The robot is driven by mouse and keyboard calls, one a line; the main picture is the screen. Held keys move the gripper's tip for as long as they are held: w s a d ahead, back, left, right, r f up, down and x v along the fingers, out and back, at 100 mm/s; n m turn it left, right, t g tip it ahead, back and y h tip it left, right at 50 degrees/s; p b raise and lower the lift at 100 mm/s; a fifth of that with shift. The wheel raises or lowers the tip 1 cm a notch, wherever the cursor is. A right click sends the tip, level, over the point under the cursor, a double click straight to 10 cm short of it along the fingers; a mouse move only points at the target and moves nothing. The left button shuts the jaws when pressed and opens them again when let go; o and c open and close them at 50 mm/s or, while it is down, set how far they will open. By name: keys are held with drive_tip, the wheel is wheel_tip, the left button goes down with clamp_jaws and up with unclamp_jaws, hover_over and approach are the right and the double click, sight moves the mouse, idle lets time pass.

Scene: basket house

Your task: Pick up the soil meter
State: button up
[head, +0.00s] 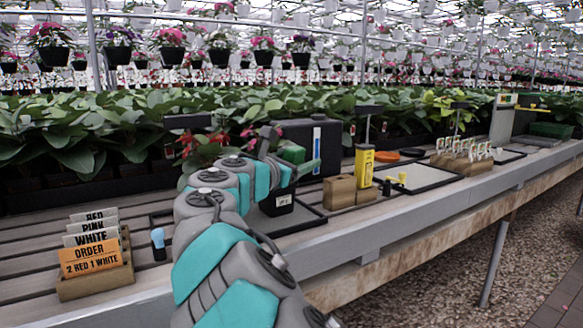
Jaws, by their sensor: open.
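A yellow upright device with dark markings, which looks like the soil meter (364,166), stands on the bench right of the middle. It is beside a pair of brown blocks (342,192). My gripper (284,165) is at the far end of my grey and teal arm, left of the yellow device and apart from it. Its fingers are small and partly hidden by my arm, and I see nothing held in them. A black container with a white label (278,203) and a green item (293,153) show close by it.
A wooden card holder (97,282) and a blue-topped item (158,241) stand at left. A large black box (313,147) is behind my gripper. A black-rimmed tray (418,178), an orange disc (386,156) and a tag rack (463,165) are at right. Leafy plants line the back.

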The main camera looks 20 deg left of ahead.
clamp_jaws()
idle(0.4)
idle(0.4)
wheel_tip(320, 180, up, 10)
drive_tip(key=p, duration=0.2)
idle(0.4)
drive_tip(key=shift+p, duration=0.3)
wheel_tip(320, 180, up, 8)
drive_tip(key=d+p, duration=0.2)
drive_tip(key=p, duration=0.5)
drive_tip(key=shift+p, duration=0.3)
drive_tip(key=shift+s+r, duration=0.1)
